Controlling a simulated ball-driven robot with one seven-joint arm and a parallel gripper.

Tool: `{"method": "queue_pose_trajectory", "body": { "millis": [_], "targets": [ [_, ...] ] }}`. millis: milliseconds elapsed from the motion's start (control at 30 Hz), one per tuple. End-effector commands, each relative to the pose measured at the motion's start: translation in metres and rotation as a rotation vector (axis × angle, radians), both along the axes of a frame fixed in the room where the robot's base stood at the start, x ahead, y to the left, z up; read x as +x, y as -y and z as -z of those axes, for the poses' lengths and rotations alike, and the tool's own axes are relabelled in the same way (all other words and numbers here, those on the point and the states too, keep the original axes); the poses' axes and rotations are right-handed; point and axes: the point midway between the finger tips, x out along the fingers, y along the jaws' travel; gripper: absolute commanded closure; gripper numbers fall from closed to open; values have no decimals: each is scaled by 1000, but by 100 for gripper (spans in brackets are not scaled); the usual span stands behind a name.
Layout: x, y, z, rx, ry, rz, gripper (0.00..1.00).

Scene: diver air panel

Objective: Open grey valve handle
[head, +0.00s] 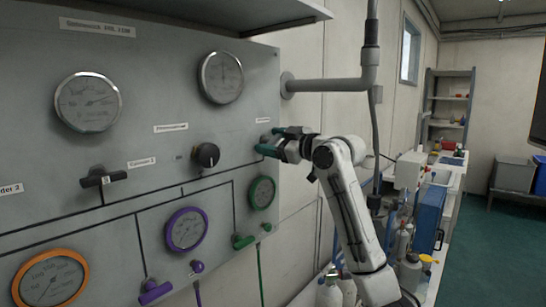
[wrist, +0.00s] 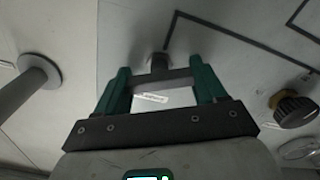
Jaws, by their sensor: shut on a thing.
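The grey valve handle (wrist: 173,75) shows in the wrist view as a short bar across the space between my green fingers, with a stem running to the panel. In the head view it is mostly hidden by the fingers. My gripper (head: 275,140) is at the right edge of the grey panel (head: 110,140), below a small white label. In the wrist view my gripper (wrist: 160,76) is shut on the handle, one finger at each end of the bar. How far the handle is turned is hard to tell.
A black knob (head: 206,155) sits left of my gripper and a green-rimmed gauge (head: 262,193) below it. A dark T-handle (head: 103,177) is further left. A grey pipe (head: 325,86) sticks out above my gripper. A cluttered bench stands to the right, with green floor beyond.

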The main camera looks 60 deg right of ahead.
Motion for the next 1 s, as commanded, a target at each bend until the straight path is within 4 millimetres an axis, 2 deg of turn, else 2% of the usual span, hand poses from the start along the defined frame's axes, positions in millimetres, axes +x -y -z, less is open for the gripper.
{"method": "queue_pose_trajectory", "body": {
  "millis": [33, 600, 1000],
  "targets": [
    [0, 0, 7, -44, -11, 0, 60],
    [0, -1, 6, -562, -138, 0, 60],
    [1, -1, 5, -818, -200, -2, 60]
  ]
}}
